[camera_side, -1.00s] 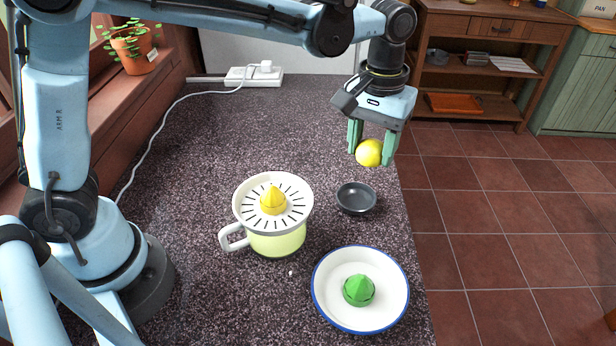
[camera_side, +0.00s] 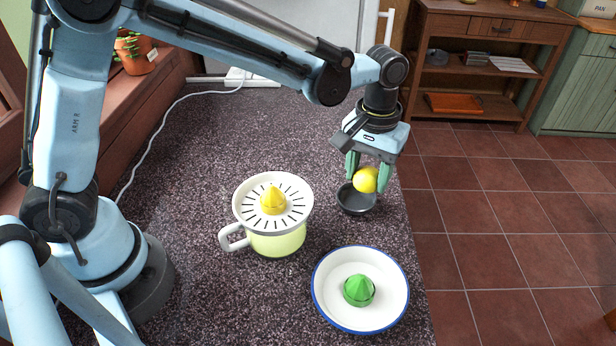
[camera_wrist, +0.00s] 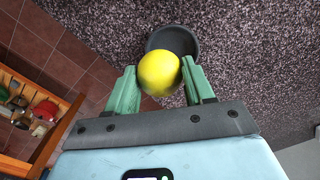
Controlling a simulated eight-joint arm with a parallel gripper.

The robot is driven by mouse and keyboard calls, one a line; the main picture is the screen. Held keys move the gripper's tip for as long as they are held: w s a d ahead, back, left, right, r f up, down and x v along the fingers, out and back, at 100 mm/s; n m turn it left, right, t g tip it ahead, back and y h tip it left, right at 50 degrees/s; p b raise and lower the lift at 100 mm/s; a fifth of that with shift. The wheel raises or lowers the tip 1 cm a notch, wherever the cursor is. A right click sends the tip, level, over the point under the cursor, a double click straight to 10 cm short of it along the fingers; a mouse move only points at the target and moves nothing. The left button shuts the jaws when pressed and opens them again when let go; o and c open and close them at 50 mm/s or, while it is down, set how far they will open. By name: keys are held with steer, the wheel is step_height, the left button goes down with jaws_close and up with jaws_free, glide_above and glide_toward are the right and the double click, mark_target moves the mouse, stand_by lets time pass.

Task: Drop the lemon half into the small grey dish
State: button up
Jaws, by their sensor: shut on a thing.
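The yellow lemon half (camera_side: 366,180) is held between the green fingers of my gripper (camera_side: 367,177). It also shows in the wrist view (camera_wrist: 159,74), between the fingertips of my gripper (camera_wrist: 160,82). The small grey dish (camera_side: 354,203) stands on the counter near its right edge. In the side view the lemon is just above the dish, over its back right part. In the wrist view the dish (camera_wrist: 180,36) shows partly behind the lemon, which hides some of it. I cannot tell the exact gap between them.
A juicer jug (camera_side: 275,240) with a yellow cone stands left of the dish. The counter's right edge is close, with tiled floor (camera_side: 490,220) beyond.

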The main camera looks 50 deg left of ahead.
steer(key=o, duration=1.2)
steer(key=shift+o, duration=0.2)
steer(key=shift+r, duration=0.1)
step_height(320, 180, up, 12)
steer(key=s+a+f+m+t, duration=0.1)
steer(key=s+a+f+t, duration=0.1)
steer(key=s+a, duration=0.4)
steer(key=s+a+f+m+t, duration=0.2)
steer(key=s+a+t, duration=0.3)
steer(key=a, duration=0.4)
steer(key=shift+s+f, duration=0.65)
steer(key=shift+f, duration=0.1)
